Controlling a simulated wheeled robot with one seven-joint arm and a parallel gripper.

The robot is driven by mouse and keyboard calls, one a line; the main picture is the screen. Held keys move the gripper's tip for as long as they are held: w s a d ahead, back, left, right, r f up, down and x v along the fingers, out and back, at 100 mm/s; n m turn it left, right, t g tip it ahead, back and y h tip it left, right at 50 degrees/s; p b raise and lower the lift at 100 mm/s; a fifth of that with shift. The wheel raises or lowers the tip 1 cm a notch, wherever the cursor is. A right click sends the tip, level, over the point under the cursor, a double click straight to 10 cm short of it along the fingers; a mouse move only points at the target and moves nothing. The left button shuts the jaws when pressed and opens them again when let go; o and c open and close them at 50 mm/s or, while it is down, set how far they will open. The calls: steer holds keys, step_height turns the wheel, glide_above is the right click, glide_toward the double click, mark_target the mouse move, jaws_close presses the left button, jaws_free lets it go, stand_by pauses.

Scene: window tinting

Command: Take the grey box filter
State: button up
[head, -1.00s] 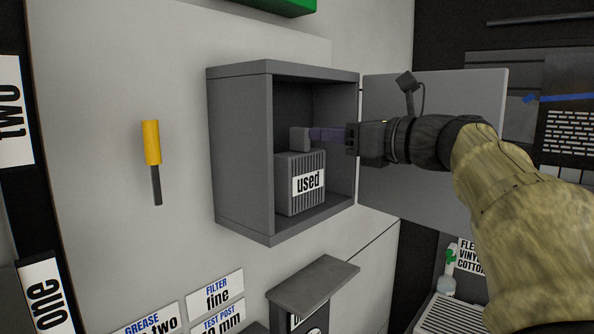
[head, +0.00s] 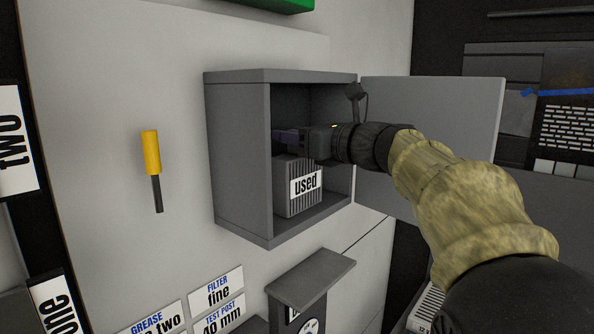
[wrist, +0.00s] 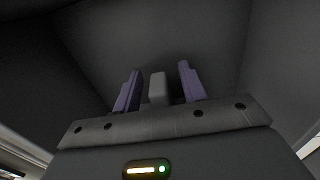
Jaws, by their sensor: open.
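The grey box filter (head: 304,196) has a ribbed front and a white label reading "used". It stands inside the open grey wall cabinet (head: 238,160). My gripper (head: 284,138) is inside the cabinet at the top of the filter. In the wrist view my gripper (wrist: 157,90) is open, with its two purple fingers on either side of the filter's pale grey top knob (wrist: 157,88). Gaps show between the knob and both fingers. In the head view the knob is hidden behind the gripper.
The cabinet door (head: 440,115) is swung open to the right, behind my arm. A yellow-handled tool (head: 151,153) hangs on the wall at left. A grey box with a sloped lid (head: 312,275) and white labels (head: 217,287) are below.

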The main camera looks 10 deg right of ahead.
steer(key=shift+w+a, duration=0.3)
steer(key=shift+w, duration=0.3)
steer(key=shift+s, duration=0.25)
jaws_close()
